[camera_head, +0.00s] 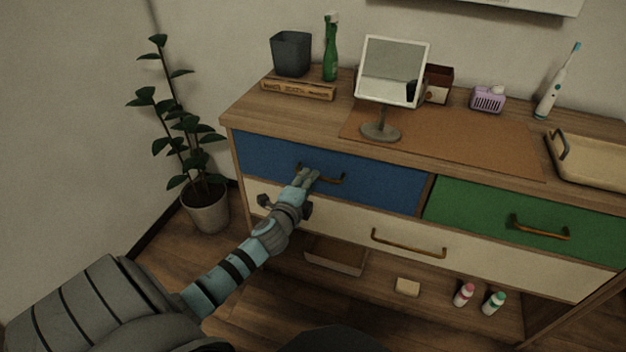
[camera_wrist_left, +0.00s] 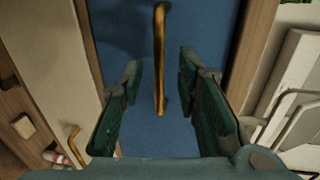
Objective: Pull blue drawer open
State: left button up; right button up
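The blue drawer (camera_head: 384,183) is the upper left drawer of the wooden cabinet, and its front looks flush with the cabinet. Its brass handle (camera_head: 332,180) is partly hidden by my left gripper (camera_head: 307,178) in the head view. In the left wrist view, the blue drawer front (camera_wrist_left: 150,138) fills the middle. The handle (camera_wrist_left: 159,60) runs up and down there, between the two fingers of my left gripper (camera_wrist_left: 158,85). The fingers are apart, with a gap on each side of the handle. My right gripper is not in view.
A green drawer (camera_head: 480,213) is to the right, and a cream drawer (camera_head: 345,228) runs below. A mirror (camera_head: 392,70), a dark bin (camera_head: 291,54), a green spray bottle (camera_head: 331,48) and a tray (camera_head: 590,180) stand on top. A potted plant (camera_head: 207,210) is at the left.

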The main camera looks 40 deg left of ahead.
pick_arm(q)
jog(key=x, duration=0.4)
jog(key=shift+w+b, duration=0.1)
jog(key=shift+b, duration=0.25)
grip_shut()
